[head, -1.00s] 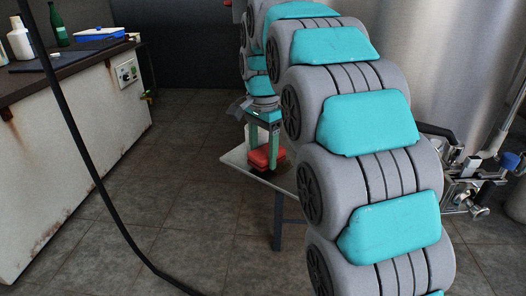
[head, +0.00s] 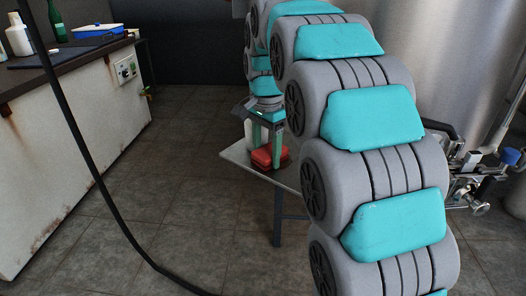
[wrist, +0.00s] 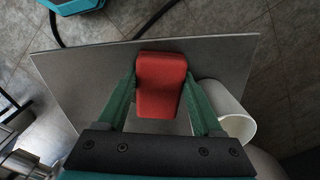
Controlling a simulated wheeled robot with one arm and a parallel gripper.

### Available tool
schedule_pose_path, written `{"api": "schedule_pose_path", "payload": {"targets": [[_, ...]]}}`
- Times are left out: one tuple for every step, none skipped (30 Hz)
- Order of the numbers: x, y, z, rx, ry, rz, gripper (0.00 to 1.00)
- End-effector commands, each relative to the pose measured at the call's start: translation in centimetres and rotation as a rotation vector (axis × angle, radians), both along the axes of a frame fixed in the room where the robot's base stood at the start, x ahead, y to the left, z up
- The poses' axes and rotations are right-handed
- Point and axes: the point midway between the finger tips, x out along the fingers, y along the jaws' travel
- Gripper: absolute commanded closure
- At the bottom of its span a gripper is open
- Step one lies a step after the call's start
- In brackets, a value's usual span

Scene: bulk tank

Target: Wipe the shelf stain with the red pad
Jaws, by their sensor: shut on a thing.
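The red pad (head: 269,157) is at the grey shelf (head: 238,155), low at its top surface. In the wrist view the pad (wrist: 161,84) lies between the two green fingers of my gripper (wrist: 161,92), which is shut on it. My gripper (head: 265,135) points down over the shelf in the head view. Whether the pad touches the shelf (wrist: 90,75) is hard to tell. I see no clear stain on the bare shelf now; the part under the pad and my gripper is hidden.
A white hollow cylinder (wrist: 230,108) is right of the pad in the wrist view. A metal tank (head: 450,60) with valves (head: 470,180) stands right. A counter (head: 75,130) holds bottles and a blue tray (head: 97,31). A black hose (head: 85,150) hangs in front. Floor between is clear.

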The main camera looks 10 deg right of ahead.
Motion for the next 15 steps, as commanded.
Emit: {"api": "schedule_pose_path", "payload": {"targets": [[-0.1, -0.4, 0.1, 0.0, 0.0, -0.003, 0.77], [-0.2, -0.7, 0.1, 0.0, 0.0, -0.003, 0.77], [-0.3, -1.0, 0.1, 0.0, 0.0, -0.003, 0.77], [-0.4, -1.2, 0.1, 0.0, 0.0, -0.003, 0.77], [-0.4, -1.4, 0.1, 0.0, 0.0, -0.002, 0.77], [-0.5, -1.7, 0.1, 0.0, 0.0, -0.002, 0.77], [-0.6, -1.9, 0.1, 0.001, 0.0, -0.002, 0.77], [-0.7, -2.1, 0.2, 0.001, 0.0, -0.002, 0.77], [-0.8, -2.3, 0.2, 0.001, 0.0, -0.002, 0.77], [-0.8, -2.4, 0.1, 0.001, 0.0, -0.002, 0.77], [-0.8, -2.5, 0.1, 0.001, 0.0, -0.002, 0.77], [-0.8, -2.6, 0.1, 0.001, 0.0, -0.002, 0.77], [-0.9, -2.6, 0.1, 0.001, 0.0, -0.002, 0.77], [-0.9, -2.7, 0.1, 0.001, 0.0, -0.001, 0.77], [-0.9, -2.8, 0.1, 0.001, 0.0, -0.002, 0.77]]}}
